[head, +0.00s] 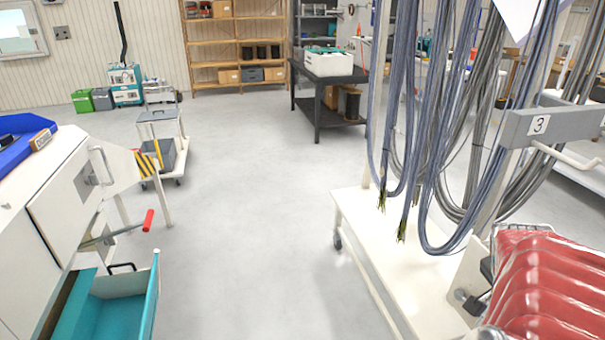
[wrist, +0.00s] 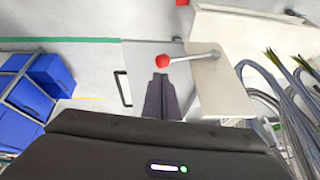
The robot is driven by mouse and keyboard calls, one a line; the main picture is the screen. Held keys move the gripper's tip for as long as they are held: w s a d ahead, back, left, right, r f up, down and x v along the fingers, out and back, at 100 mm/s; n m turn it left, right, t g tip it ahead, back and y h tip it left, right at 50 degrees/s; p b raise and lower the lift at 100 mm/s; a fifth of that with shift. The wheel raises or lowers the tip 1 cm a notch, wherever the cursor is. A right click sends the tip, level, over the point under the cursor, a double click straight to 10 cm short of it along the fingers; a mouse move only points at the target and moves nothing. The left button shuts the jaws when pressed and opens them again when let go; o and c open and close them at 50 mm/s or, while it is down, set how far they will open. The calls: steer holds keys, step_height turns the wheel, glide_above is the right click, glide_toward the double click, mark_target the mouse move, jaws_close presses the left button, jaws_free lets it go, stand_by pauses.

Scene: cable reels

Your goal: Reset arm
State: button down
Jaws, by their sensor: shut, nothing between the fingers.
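My gripper (wrist: 161,78) shows in the wrist view, its two dark fingers together with nothing between them. The fingertips appear just below a red ball knob (wrist: 162,62) on a metal lever; I cannot tell how far apart they are in depth. The lever is fixed to a cream panel (wrist: 222,85) to the right of the fingers. A grey panel with a black handle (wrist: 123,88) lies behind and left of the fingers. My gripper cannot be made out in the head view.
A cream cart with hanging cables (head: 378,250) stands at right, beside a label-3 bracket (head: 540,124). At left are a white machine (head: 75,190), a red-handled lever (head: 148,220) and an open teal drawer (head: 120,300). The floor (head: 250,200) between is clear.

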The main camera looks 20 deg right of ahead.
steer(key=w+a+r+n+t+y, duration=0.1)
steer(key=w+a+r+n+t, duration=0.15)
steer(key=w+a, duration=0.6)
steer(key=w+a+r+n+t, duration=0.15)
steer(key=w+a+n, duration=0.3)
steer(key=w, duration=0.65)
steer(key=s+a+r+n+y, duration=0.1)
steer(key=s+a+n+y, duration=0.1)
steer(key=a+n, duration=0.5)
steer(key=s+a+r+n+t+y, duration=0.1)
steer(key=a+n, duration=0.5)
steer(key=a, duration=1.1)
steer(key=shift+s+a+r+n+t+y, duration=0.15)
steer(key=shift+s+a+n+t+y, duration=0.2)
steer(key=shift+s+y, duration=0.65)
steer(key=shift+s+d+h, duration=0.2)
steer(key=shift+s+h, duration=0.05)
steer(key=shift+h, duration=0.05)
